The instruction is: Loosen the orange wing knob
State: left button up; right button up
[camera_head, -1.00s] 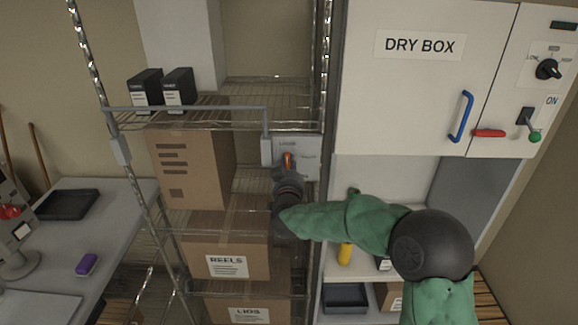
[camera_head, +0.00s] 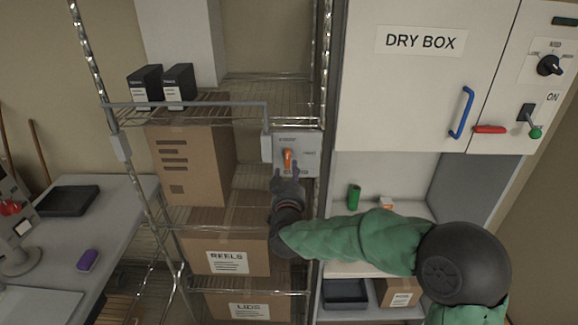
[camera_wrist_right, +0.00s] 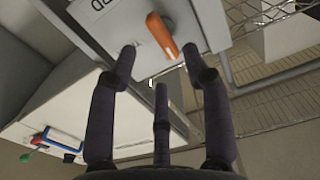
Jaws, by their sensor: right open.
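The orange wing knob (camera_head: 288,158) is on a grey plate (camera_head: 310,160) with small lettering, fixed at the front right of the wire shelf. In the head view it stands close to upright. The knob also shows in the right wrist view (camera_wrist_right: 162,36), slanted across the plate. My right gripper (camera_head: 287,178) is just below the knob, pointing up at it. In the wrist view its fingers (camera_wrist_right: 157,62) are spread and empty, with tips near the knob's lower end; I see no clear contact. My left gripper is not in view.
A grey bar (camera_head: 190,105) runs across the shelf front to the plate. Boxes (camera_head: 195,165) fill the shelf behind. The dry box (camera_head: 400,90), with a blue handle (camera_head: 461,112), stands to the right. A table (camera_head: 110,215) is at the left.

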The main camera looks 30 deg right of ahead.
jog(key=shift+v, duration=2.75)
jog(key=a+f+n+g+y+b, duration=0.1)
jog(key=a+f+g+y+b, duration=0.25)
jog(key=f, duration=1.15)
jog(key=s+a+f+n+y+b, duration=0.15)
jog(key=a+f+b, duration=0.45)
jog(key=f, duration=1)
jog(key=a+f+n+g+y+b, duration=0.15)
jog(key=a+f+y+b, duration=0.35)
jog(key=f, duration=1)
jog(key=s+a+f+g+y+b, duration=0.1)
jog(key=s+a+f+g+b, duration=0.1)
jog(key=s+f, duration=0.5)
jog(key=s+a+f+g+y+b, duration=0.1)
jog(key=s+a+f+g+b, duration=0.2)
jog(key=f, duration=1.1)
jog(key=s+a+f+g+y+b, duration=0.1)
jog(key=s+a+f+g+b, duration=0.2)
jog(key=s+f, duration=0.7)
jog(key=s+g+b, duration=0.2)
jog(key=b, duration=0.2)
jog(key=shift+a+f+b, duration=0.15)
jog(key=shift+a+b, duration=0.1)
jog(key=shift+b, duration=0.1)
